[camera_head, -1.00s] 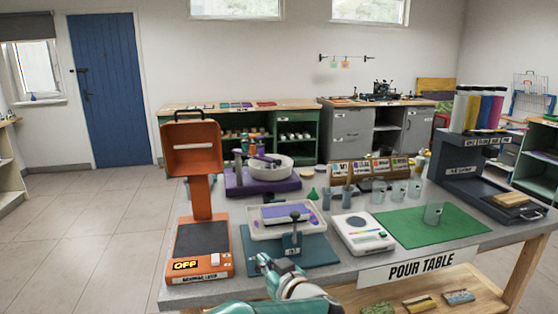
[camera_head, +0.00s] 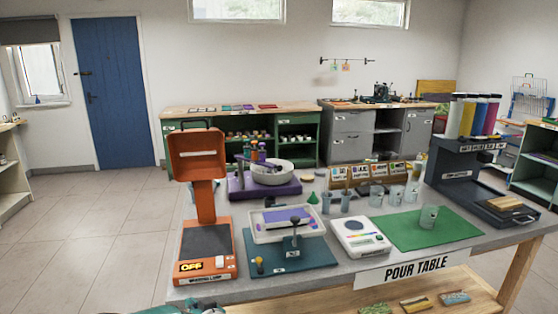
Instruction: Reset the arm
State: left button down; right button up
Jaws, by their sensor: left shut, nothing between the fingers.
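My left gripper (camera_head: 208,307) shows only as a small teal and grey piece at the bottom edge, below the orange lamp. It is shut and empty, and most of it is cut off by the frame. It is apart from the things on the pour table (camera_head: 345,277). My right gripper is not in view.
Floor at left is clear.

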pick_arm(q)
jog(key=s+a+f+m+g+h+p, duration=0.25)
jog(key=s+f+h, duration=0.35)
jog(key=s+f, duration=0.75)
jog(key=s+d+f+g+h, duration=0.3)
jog(key=s+d, duration=0.3)
jog(key=s, duration=0.4)
jog(key=s+d+f+g+h, duration=0.3)
jog(key=s+d, duration=0.3)
jog(key=s, duration=0.5)
jog(key=shift+s+d+f+g+h, duration=0.3)
jog(key=shift+g+h, duration=0.3)
jog(key=shift+g, duration=0.15)
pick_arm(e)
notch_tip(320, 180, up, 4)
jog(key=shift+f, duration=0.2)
pick_arm(q)
jog(key=shift+w+m, duration=0.1)
jog(key=shift+m, duration=0.15)
